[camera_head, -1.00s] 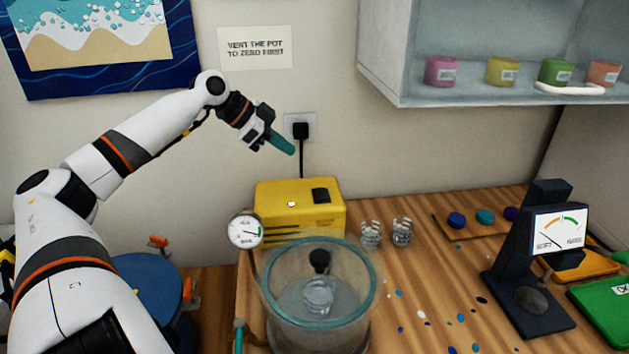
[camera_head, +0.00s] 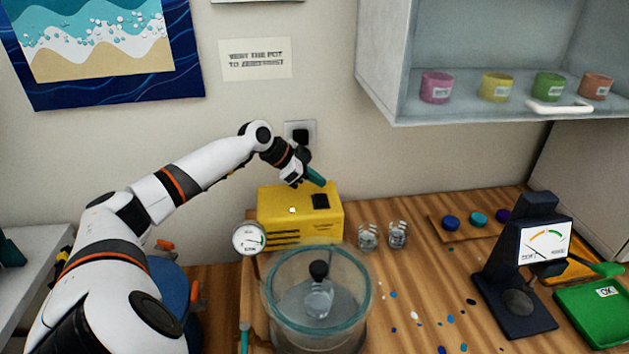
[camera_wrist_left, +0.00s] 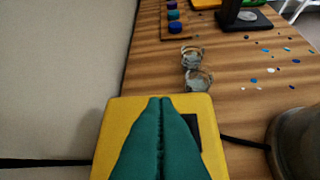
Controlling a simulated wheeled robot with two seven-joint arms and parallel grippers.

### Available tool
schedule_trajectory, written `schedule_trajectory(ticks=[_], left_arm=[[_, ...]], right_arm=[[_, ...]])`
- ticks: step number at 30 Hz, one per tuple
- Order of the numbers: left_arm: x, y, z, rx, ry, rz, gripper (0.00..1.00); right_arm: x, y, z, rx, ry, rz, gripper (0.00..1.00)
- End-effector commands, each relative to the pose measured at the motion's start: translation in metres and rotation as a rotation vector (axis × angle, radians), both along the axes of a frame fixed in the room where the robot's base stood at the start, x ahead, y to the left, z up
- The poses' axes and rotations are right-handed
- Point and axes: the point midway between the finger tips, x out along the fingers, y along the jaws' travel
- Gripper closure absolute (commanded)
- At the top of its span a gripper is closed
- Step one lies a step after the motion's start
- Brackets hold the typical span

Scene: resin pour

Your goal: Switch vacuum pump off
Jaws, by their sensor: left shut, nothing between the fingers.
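The yellow vacuum pump (camera_head: 272,223) stands at the back left of the wooden bench. A black switch (camera_head: 320,201) sits on its top, right of a small lit lamp (camera_head: 292,210). My left gripper (camera_head: 317,177) is shut and empty, its teal fingers just above the pump's top near the switch. I cannot tell if they touch it. In the left wrist view, the shut fingers (camera_wrist_left: 160,110) cover the middle of the pump (camera_wrist_left: 118,115), and part of the black switch (camera_wrist_left: 193,130) shows to their right. The right gripper is not in view.
A glass pot (camera_head: 318,300) stands in front of the pump, with a round gauge (camera_head: 249,239) at its left. Two small glass cups (camera_head: 398,235) stand right of the pump. A wall cabinet (camera_head: 480,110) hangs above right. A dark gauge stand (camera_head: 520,270) is at right.

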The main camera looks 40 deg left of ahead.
Motion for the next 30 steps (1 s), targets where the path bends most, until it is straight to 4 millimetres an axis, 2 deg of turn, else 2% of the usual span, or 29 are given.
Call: schedule_trajectory(ticks=[3, 9, 19, 24, 30], left_arm=[[-0.001, 0.003, -0.017, 0.001, 0.006, 0.004, 1.0], [0.001, 0.005, -0.031, 0.002, 0.003, 0.003, 1.0], [0.001, 0.005, -0.033, 0.002, 0.003, 0.002, 1.0], [0.002, 0.007, -0.042, 0.001, 0.001, 0.003, 1.0], [0.002, 0.007, -0.04, 0.003, 0.005, 0.002, 1.0]], right_arm=[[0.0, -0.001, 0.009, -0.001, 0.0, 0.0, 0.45], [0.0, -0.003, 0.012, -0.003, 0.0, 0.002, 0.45], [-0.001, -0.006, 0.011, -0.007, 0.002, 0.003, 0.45], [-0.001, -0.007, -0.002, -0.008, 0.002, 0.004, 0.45], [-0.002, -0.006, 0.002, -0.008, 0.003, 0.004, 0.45]])
